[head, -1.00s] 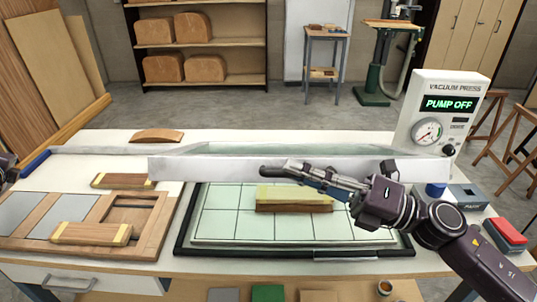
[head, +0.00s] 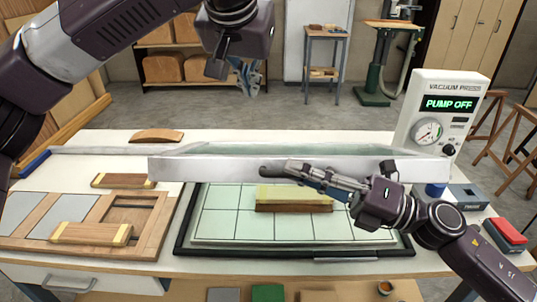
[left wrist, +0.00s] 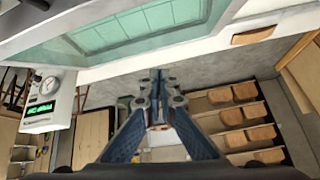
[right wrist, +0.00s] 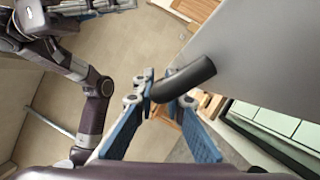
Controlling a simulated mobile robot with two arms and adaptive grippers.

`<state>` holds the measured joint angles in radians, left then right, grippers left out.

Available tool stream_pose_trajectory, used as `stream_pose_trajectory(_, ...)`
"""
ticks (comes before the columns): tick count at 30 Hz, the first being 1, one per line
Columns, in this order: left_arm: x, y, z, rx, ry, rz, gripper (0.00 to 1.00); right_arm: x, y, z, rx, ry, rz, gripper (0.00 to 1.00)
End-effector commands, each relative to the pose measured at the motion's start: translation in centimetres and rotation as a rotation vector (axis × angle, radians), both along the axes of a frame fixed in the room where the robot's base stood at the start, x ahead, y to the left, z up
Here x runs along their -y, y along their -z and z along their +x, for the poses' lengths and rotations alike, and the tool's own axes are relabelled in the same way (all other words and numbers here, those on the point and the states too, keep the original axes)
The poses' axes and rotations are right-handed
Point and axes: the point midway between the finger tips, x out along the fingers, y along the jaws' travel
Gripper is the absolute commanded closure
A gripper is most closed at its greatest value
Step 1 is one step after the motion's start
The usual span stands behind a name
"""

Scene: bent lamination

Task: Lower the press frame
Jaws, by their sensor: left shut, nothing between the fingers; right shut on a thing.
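The press frame (head: 220,171), a pale bar-edged frame with a translucent greenish membrane, is raised over the gridded press bed (head: 210,225). Its membrane also shows in the left wrist view (left wrist: 125,32). A layered wood stack (head: 293,204) lies on the bed under the frame. My right gripper (head: 285,170) is shut on the black handle (right wrist: 188,78) at the frame's front edge. My left gripper (head: 250,80) is shut and empty, high above the back of the bench and apart from the frame.
The vacuum press console (head: 440,115) reads PUMP OFF at the bench's right. A wooden form with grey panels (head: 75,220) and wood blocks (head: 90,234) lie at the left. A red-topped block (head: 505,233) and a grey box (head: 462,196) are at the right.

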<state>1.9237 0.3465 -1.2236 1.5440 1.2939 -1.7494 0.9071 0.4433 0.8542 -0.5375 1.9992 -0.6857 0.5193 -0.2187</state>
Motion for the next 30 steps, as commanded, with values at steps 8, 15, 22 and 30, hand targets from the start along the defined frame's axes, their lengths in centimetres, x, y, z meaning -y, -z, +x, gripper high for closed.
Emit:
stream_pose_trajectory(8, 4.6, -1.5, -10.3, -0.077, -0.054, 0.054, 1.00, 0.1, 0.0, 0.0, 0.000, 0.001, 0.000, 1.00)
stream_pose_trajectory(15, 4.7, -0.6, -11.3, -0.090, -0.074, 0.070, 1.00, 0.0, -0.1, 0.0, 0.001, 0.001, 0.001, 1.00)
stream_pose_trajectory(22, 4.4, 3.1, -8.9, -0.090, -0.075, 0.071, 1.00, 0.0, -0.1, 0.0, 0.001, 0.002, 0.001, 1.00)
stream_pose_trajectory(30, 4.1, 7.4, -7.0, -0.085, -0.069, 0.070, 1.00, 0.1, -0.1, 0.1, 0.001, 0.002, 0.001, 1.00)
